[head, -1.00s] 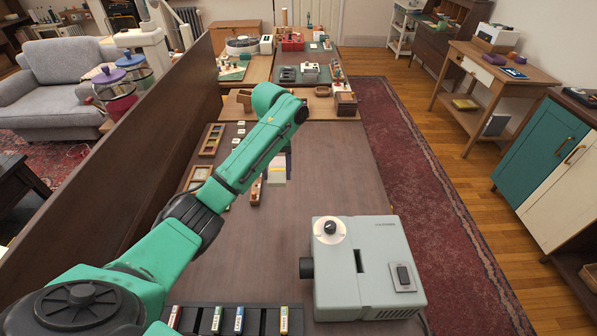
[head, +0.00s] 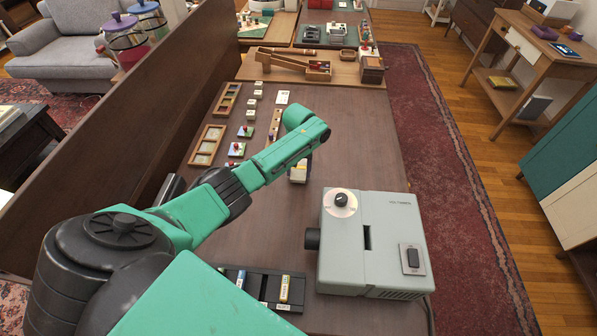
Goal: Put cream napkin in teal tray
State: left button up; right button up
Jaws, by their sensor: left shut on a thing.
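My left gripper (head: 304,163) is low over the middle of the brown table, left of and beyond the grey projector-like machine. Its fingers are mostly hidden behind the wrist. It is shut on a small cream thing (head: 298,174) with a yellowish lower part, just under the wrist. It is too small and too covered to confirm as the napkin. I cannot make out a teal tray for certain. My right gripper is not in view.
The grey machine (head: 372,245) stands at the front right. A black rack (head: 262,285) with small upright labelled pieces is at the front. Wooden frames (head: 207,146) and small blocks line the left, beside a tall brown partition (head: 130,115). The table's right strip is clear.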

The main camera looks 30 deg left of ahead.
pick_arm(q)
jog(key=shift+f, duration=0.55)
jog(key=o, duration=1.3)
jog(key=shift+o, duration=0.2)
jog(key=shift+r, duration=0.15)
